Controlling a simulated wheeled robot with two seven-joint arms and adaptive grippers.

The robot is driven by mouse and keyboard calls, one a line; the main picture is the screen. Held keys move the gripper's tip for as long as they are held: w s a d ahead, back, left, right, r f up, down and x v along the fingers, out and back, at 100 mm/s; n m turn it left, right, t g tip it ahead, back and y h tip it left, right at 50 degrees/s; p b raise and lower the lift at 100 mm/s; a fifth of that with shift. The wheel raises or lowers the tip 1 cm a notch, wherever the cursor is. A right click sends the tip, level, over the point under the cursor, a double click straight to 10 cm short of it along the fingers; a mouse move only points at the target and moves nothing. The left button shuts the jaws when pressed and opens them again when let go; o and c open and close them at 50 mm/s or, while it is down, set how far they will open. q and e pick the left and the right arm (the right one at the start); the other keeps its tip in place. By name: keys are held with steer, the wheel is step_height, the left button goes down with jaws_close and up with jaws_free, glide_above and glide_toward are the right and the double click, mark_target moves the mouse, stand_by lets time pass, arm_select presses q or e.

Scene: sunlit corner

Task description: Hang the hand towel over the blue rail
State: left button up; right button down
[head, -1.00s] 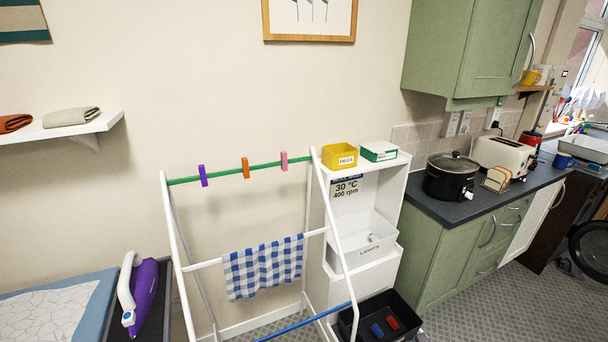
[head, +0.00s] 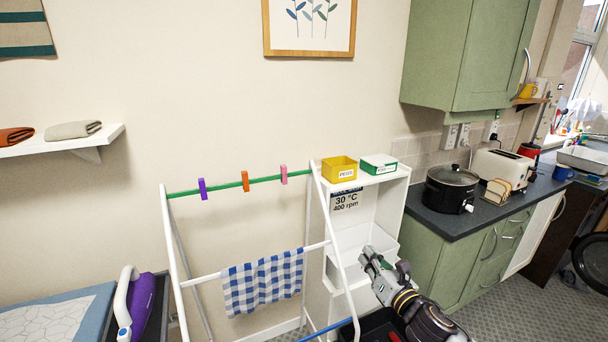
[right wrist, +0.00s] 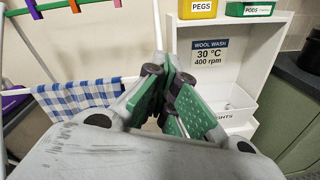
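The hand towel (head: 262,284) is blue and white checked. The blue rail (head: 327,330) runs low at the front of the rack, mostly cut off by the bottom edge. My right gripper (head: 368,256) is right of the towel, in front of the white shelf unit, apart from the towel. Its fingers (right wrist: 162,62) meet at the tips in the right wrist view, with nothing seen between them. My left gripper is out of view.
The rack's white side frame (head: 335,235) stands between the towel and my right gripper. A green top rail (head: 220,187) carries several pegs. The white shelf unit (head: 395,200) and green cupboards (head: 440,255) are at right.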

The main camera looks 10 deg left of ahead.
steer(key=s+a+r+n+g+y, duration=0.3)
steer(key=a+r+n+y, duration=0.25)
steer(key=r, duration=0.55)
steer(key=s+a+r+n+g+y, duration=0.25)
steer(key=a+r+n+y, duration=0.3)
steer(key=r, duration=0.45)
steer(key=s+a+r+n+g+h, duration=0.3)
steer(key=s+n+g, duration=0.2)
steer(key=s, duration=0.1)
steer(key=s+a+r+n+g+h, duration=0.3)
steer(key=s+n+g+h, duration=0.15)
steer(key=s, duration=0.25)
steer(key=s+a+r+n+g+h, duration=0.3)
steer(key=s+n+g, duration=0.1)
steer(key=s+n, duration=0.15)
steer(key=d+r+m+t+h, duration=0.3)
steer(key=d+r+t+h, duration=0.1)
steer(key=d+t+h, duration=0.2)
steer(key=shift+d+t+h, duration=0.3)
steer(key=shift+d+h, duration=0.2)
steer(key=shift+h, duration=0.35)
steer(key=shift+w+a+r, duration=0.1)
steer(key=shift+w, duration=0.1)
